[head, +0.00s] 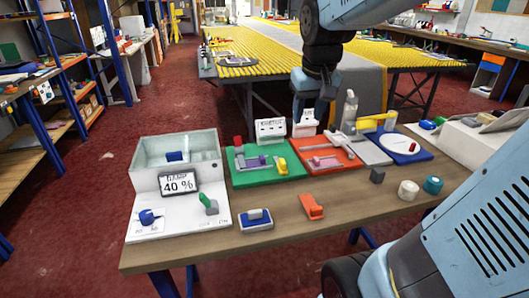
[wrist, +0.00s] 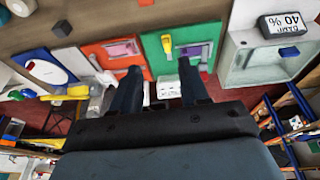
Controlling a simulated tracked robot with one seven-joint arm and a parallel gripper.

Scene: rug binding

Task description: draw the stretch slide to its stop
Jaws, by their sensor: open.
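A green board (head: 243,173) on the bench carries a purple slide-like part (head: 250,161), a red block (head: 238,143) and a yellow handle (head: 280,166). A red-orange board (head: 342,165) right of it carries a pinkish slide-like part (head: 325,162). I cannot tell which is the stretch slide. My gripper (head: 310,117) is open and empty, above the bench's back edge behind the boards. In the wrist view my gripper (wrist: 160,70) points toward the green board (wrist: 205,35) and the red-orange board (wrist: 118,60), apart from both.
A clear tank (head: 150,158) with a 40 % display (head: 179,182) stands left. Two white boxes (head: 270,130) stand behind the boards. A bottle (head: 349,110) and a blue board with a white disc (head: 402,146) are right. An orange clip (head: 311,206) lies in front; bare wood surrounds it.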

